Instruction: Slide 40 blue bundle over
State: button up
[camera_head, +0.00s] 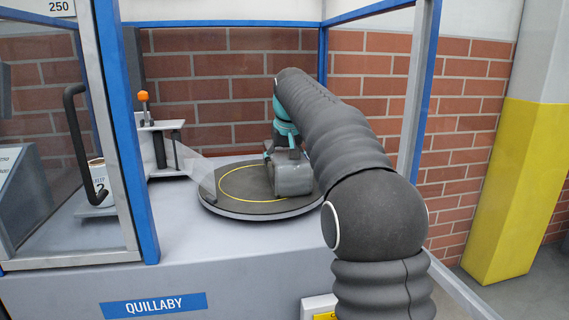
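No blue bundle shows in this view. My gripper (290,175) is at the end of my dark sleeved arm, low over the right part of a round dark turntable (235,207). The turntable has a yellow ring marked on top, and the gripper covers part of the ring's right side. The rest of the visible turntable top looks bare.
A blue-framed enclosure (117,120) surrounds the grey deck (175,228). Left of the turntable stand an orange-knobbed lever (144,97), a clear sheet (203,172) and a white cup (97,178) behind a black handle (73,120). A yellow-and-grey pillar (520,185) stands at right.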

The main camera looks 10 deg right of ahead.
jog(key=shift+a+f, duration=0.1)
jog(key=shift+a, duration=2.9)
jog(key=o, duration=1.9)
jog(key=shift+a, duration=0.1)
jog(key=shift+c, duration=0.2)
jog(key=shift+o, duration=0.2)
jog(key=v, duration=1.2)
